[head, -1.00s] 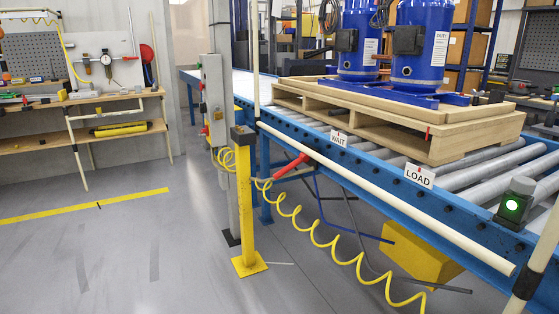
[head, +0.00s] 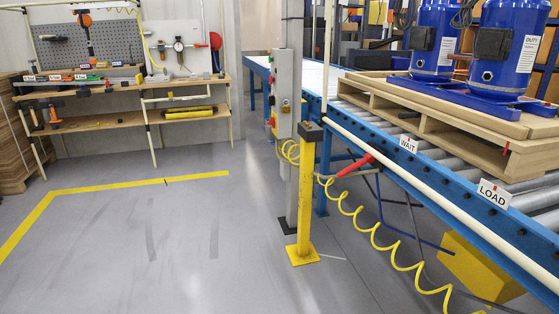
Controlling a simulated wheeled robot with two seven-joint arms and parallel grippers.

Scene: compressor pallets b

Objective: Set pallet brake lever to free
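A red handle (head: 355,165) sticks out at an angle from the near side of the roller conveyor (head: 420,178), below the WAIT sign (head: 408,144). It looks like the brake lever; I see no marking that gives its setting. A wooden pallet (head: 440,110) bearing blue compressors (head: 507,50) rests on the rollers between the WAIT sign and the LOAD sign (head: 494,194). Neither of my grippers is in view.
A yellow post (head: 304,195) and a grey control box post (head: 284,110) stand left of the conveyor. A yellow coiled hose (head: 372,232) hangs in front of it. A workbench (head: 130,95) stands at the back left. The grey floor on the left is open.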

